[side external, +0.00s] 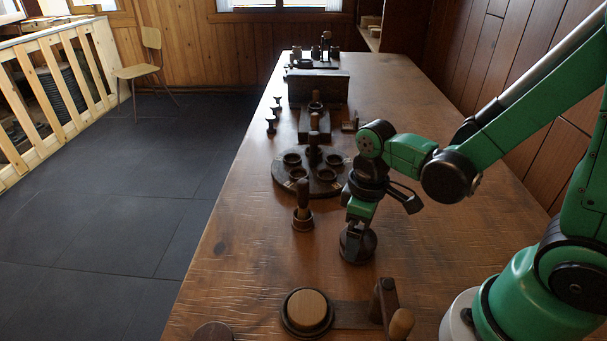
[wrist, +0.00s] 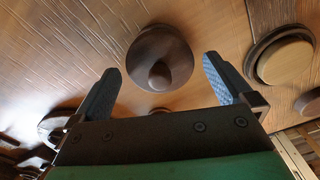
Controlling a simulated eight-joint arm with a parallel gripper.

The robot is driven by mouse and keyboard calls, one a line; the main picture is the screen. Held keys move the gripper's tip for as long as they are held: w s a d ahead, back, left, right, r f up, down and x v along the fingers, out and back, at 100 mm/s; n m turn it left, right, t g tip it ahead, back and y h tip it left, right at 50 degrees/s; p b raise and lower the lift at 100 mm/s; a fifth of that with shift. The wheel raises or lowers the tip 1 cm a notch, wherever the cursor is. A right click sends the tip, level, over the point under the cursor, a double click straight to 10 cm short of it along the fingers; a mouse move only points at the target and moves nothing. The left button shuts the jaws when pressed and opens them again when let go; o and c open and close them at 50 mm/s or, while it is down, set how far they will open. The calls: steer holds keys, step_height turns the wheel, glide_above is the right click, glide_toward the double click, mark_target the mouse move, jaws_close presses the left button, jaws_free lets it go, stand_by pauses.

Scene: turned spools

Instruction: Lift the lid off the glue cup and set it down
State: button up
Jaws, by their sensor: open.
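A dark round cup (side external: 358,252), which looks like the glue cup, stands on the table under my gripper (side external: 355,232). In the wrist view its round brown lid (wrist: 148,50) shows from above, with a knob (wrist: 160,76) in the middle. My gripper (wrist: 161,67) is open, with one blue-grey finger on each side of the knob and visible gaps between. The fingers do not appear to touch the lid. The lid seems to sit on the cup; the seam between them is hidden in the side view by my gripper.
A pale wooden disc in a dark round base (side external: 306,311) lies in front, beside a wooden-handled lever (side external: 390,308). A small pot with an upright handle (side external: 303,217) stands to the left. A dark round stand with several cups (side external: 325,188) is behind. Bare table (side external: 245,255) lies at front left.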

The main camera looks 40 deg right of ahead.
steer(key=c, duration=1.1)
steer(key=shift+o, duration=0.2)
steer(key=shift+r, duration=0.1)
